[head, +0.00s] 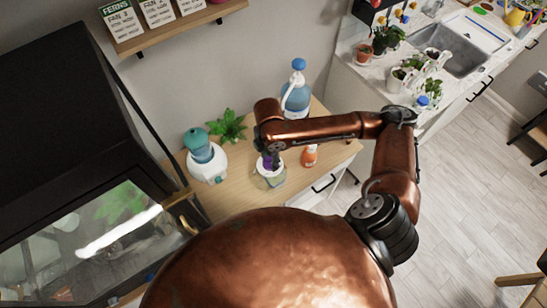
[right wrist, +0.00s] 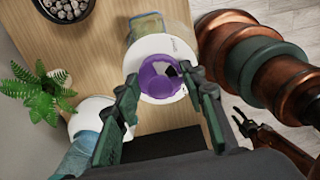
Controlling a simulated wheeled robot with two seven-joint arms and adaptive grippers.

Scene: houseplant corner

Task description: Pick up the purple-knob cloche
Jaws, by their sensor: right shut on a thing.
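The purple-knob cloche (head: 268,169) is on the wooden table, below my right gripper (head: 268,155) in the head view. In the right wrist view its purple knob (right wrist: 158,66) and white rim (right wrist: 180,46) lie between the fingers of my right gripper (right wrist: 162,78). These fingers are shut on the knob from both sides. A clear container with green inside (right wrist: 147,24) shows beside the white rim. I cannot tell whether the cloche is lifted. My left gripper (right wrist: 240,120) appears only in the right wrist view, at the right, open and empty.
A dark glass-fronted cabinet (head: 60,110) is at the left. A pot of pebbles (right wrist: 64,8) also shows.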

